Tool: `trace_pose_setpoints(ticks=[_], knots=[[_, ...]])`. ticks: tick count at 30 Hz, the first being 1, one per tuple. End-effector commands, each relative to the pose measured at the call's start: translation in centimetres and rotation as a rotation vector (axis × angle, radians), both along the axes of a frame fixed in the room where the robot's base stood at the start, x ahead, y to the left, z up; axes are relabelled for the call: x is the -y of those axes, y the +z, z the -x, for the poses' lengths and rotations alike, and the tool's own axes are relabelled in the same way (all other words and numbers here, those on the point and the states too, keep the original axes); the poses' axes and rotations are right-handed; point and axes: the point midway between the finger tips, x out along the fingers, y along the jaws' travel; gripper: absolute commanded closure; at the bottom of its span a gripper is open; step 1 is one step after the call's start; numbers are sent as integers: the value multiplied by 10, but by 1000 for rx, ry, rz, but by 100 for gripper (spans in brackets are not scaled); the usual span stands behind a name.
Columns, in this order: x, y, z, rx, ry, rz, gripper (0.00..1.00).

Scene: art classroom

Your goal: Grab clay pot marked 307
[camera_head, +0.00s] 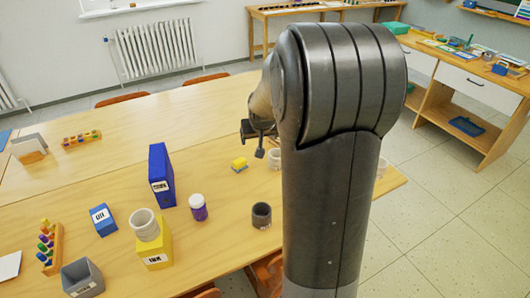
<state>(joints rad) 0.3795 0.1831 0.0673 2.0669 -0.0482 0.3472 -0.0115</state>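Several pots stand on the wooden table (222,228), and I cannot read the number 307 on any of them. A dark grey-brown pot (262,217) stands upright near the table's right front edge. Another pale pot (275,159) is partly hidden by my arm, below and right of my gripper. My gripper (258,146) is above the table's right part, pointing down, partly hidden by my arm. I cannot tell whether its fingers are apart. I see nothing held in it.
A tall blue box (161,177), a purple jar with a white lid (198,207), a small blue box (103,220), a yellow-blue block (239,165) and a grey bin (82,278) stand on the table. The far table middle is mostly clear. Chairs (206,78) line its edges.

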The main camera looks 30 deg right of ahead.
Motion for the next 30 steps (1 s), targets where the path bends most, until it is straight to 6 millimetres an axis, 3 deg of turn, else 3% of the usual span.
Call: trace_pose_setpoints(ticks=[6, 13, 18, 30], knots=[[52, -61, -34, 8, -55, -10, 19], [95, -116, -54, 26, -102, -18, 19], [110, -136, -60, 35, -117, -21, 19], [120, -177, -82, 34, -119, -22, 19]])
